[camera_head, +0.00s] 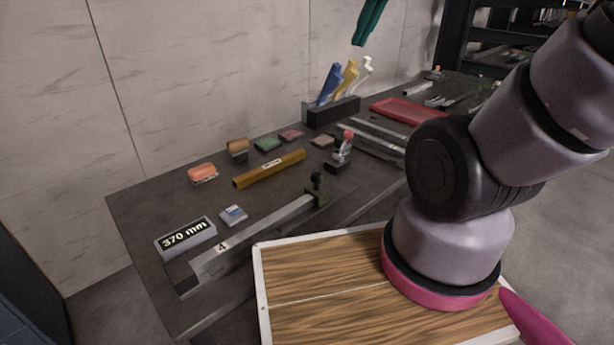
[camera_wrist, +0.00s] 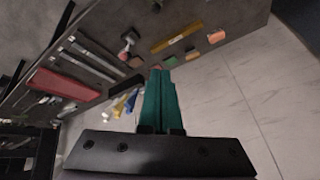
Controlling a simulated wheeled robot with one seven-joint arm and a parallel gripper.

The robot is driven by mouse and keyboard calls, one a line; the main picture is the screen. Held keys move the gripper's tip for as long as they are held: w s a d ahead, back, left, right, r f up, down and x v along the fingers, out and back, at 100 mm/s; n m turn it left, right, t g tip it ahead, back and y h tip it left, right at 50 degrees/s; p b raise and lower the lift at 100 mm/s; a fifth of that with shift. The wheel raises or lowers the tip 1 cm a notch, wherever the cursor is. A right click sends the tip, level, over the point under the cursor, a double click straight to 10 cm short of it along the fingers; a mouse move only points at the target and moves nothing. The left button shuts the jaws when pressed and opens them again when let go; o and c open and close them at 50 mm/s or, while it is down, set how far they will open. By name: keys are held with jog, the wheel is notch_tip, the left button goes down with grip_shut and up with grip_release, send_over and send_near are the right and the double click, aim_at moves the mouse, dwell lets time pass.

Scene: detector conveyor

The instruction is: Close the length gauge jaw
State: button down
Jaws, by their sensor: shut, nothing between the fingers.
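The length gauge lies along the near left edge of the dark bench in the head view. It has a grey rail (camera_head: 255,232) marked 4 and a grey display (camera_head: 186,235) reading 370 mm at its left end. My gripper (camera_head: 361,42) has teal fingers, shut and empty, high above the back of the bench and well away from the jaw. The fingers (camera_wrist: 158,74) also show closed together in the wrist view.
A yellow-brown bar (camera_head: 270,169) lies behind the gauge among small coloured blocks. A red-topped device (camera_head: 341,153) stands right of the jaw. A black holder (camera_head: 332,112) with coloured tools and a red tray (camera_head: 409,110) are farther back. The wall is close behind the bench.

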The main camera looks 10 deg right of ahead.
jog(key=w+a+f+n+g+h, duration=0.2)
jog(key=w+a+f+n, duration=0.25)
jog(key=f+n, duration=0.35)
jog(key=w+a+f+n+g+h, duration=0.1)
jog(key=w+a+f+n+h, duration=0.15)
jog(key=a+f+n, duration=0.55)
jog(key=w+a+f+n+g+h, duration=0.2)
jog(key=w+a+f+n, duration=0.25)
jog(key=f, duration=0.65)
jog(key=shift+n+y, duration=0.25)
jog(key=shift+n, duration=0.1)
jog(key=shift+d+f, duration=1.35)
jog(key=shift+f, duration=0.25)
jog(key=shift+d+f, duration=1.4)
jog(key=shift+f, duration=0.2)
jog(key=shift+d+f, duration=1.35)
jog(key=shift+f, duration=0.25)
jog(key=w+d, duration=0.4)
jog(key=d, duration=0.3)
jog(key=shift+w+d, duration=0.2)
jog(key=shift+d, duration=0.15)
